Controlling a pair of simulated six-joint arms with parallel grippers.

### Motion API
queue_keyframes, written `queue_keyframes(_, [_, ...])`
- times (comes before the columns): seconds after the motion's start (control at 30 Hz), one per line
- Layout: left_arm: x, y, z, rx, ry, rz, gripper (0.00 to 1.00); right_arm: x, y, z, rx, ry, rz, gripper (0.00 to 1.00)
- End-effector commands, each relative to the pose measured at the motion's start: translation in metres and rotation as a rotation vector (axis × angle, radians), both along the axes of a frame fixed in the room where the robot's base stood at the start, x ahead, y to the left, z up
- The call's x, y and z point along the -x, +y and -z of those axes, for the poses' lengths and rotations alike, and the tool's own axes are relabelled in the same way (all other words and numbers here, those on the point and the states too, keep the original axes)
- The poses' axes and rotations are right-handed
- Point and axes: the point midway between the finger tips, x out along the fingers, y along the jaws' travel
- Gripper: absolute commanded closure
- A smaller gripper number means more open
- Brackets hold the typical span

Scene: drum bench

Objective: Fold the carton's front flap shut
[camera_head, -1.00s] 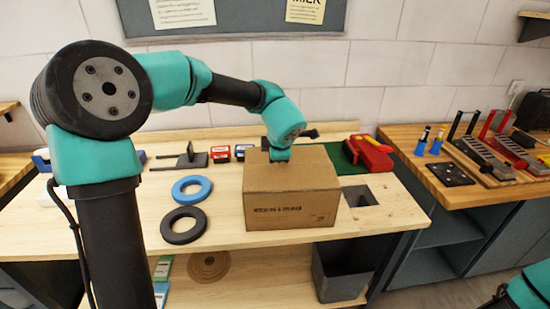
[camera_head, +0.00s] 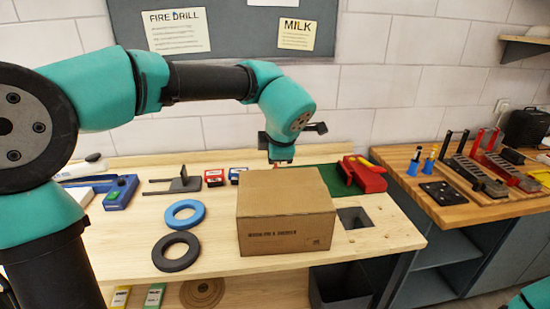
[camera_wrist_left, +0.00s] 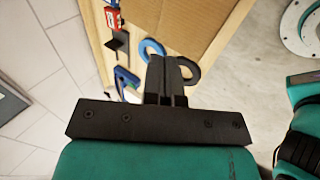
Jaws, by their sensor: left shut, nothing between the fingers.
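The brown cardboard carton (camera_head: 286,235) stands on the wooden bench in the head view. Its top looks flat and closed, and I see no flap standing up from it. The printed front wall faces me. My left gripper (camera_head: 281,161) is just beyond the carton's back top edge, pointing down; a small gap to the carton seems to show, but touch is hard to judge. Its fingers also show in the left wrist view (camera_wrist_left: 168,75), shut together with nothing between them. The carton's far side is hidden. My right gripper is out of view.
A blue ring (camera_head: 184,214) and a black ring (camera_head: 176,251) lie left of the carton. A red object (camera_head: 364,175) sits on a green mat behind right. A square opening (camera_head: 353,218) is right of the carton. A grey bracket (camera_head: 186,182) lies behind the rings.

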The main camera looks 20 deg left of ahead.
Motion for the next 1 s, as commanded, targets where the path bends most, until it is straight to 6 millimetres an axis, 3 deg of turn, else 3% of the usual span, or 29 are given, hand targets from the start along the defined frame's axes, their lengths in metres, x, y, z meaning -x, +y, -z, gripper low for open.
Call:
queue_keyframes(0.27, [-0.004, 0.001, -0.001, -0.01, -0.015, 0.01, 1.0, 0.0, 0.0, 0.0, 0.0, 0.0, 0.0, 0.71])
queue_keyframes(0.47, [-0.036, 0.012, -0.011, -0.111, -0.155, 0.123, 1.0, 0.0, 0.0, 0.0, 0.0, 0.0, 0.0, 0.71])
queue_keyframes(0.7, [-0.1, 0.018, -0.046, -0.359, -0.436, 0.447, 1.0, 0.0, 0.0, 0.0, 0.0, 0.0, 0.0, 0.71])
queue_keyframes(1.0, [-0.145, -0.009, -0.082, -0.684, -0.665, 0.973, 1.0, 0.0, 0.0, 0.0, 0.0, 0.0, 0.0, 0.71])
